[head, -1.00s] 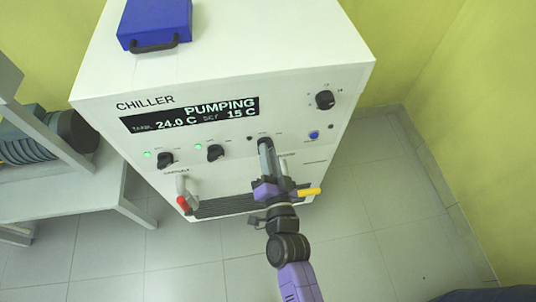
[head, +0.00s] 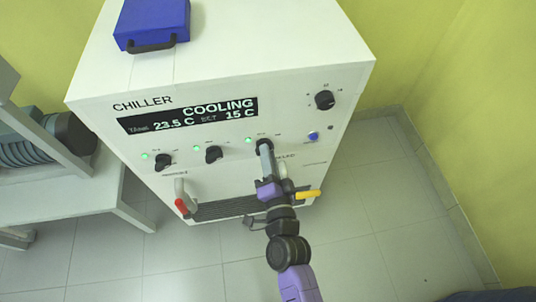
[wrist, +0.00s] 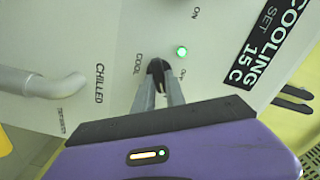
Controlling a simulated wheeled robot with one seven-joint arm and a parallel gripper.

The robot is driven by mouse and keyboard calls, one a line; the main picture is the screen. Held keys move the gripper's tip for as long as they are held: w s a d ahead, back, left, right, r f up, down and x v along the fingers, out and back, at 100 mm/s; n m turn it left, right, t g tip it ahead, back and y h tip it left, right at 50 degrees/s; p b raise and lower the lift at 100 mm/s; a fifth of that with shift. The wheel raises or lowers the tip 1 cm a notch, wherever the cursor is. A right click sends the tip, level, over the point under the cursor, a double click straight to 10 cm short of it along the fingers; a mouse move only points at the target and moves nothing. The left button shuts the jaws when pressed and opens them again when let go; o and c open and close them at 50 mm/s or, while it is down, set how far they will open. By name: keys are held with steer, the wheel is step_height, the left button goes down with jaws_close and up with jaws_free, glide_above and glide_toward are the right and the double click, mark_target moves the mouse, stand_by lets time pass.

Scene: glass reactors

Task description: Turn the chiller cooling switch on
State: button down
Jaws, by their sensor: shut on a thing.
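The white chiller (head: 225,75) stands against the yellow wall. Its display (head: 188,115) reads COOLING, 23.5 C and set 15 C. The black cooling switch knob (wrist: 158,68) sits beside the COOL label in the wrist view, with a lit green light (wrist: 182,51) near it. My gripper (head: 265,148) reaches the knob from the front. In the wrist view its two fingers (wrist: 160,82) are closed on the knob, which partly hides behind the fingertips. Two other knobs (head: 163,161) (head: 213,154) to the left also have green lights lit.
A dial (head: 325,100) and a blue button (head: 313,136) are on the right of the panel. A red-handled pipe (head: 181,198) and a yellow handle (head: 308,194) stick out below. A blue case (head: 152,22) lies on top. A bench (head: 70,195) stands left; floor is clear at right.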

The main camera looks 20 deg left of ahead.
steer(key=c, duration=1.4)
jaws_free()
steer(key=shift+s+d, duration=0.1)
steer(key=b+v, duration=0.1)
steer(key=v, duration=0.6)
steer(key=shift+s+d+b, duration=0.2)
steer(key=shift+s+b, duration=0.05)
steer(key=shift+b, duration=0.05)
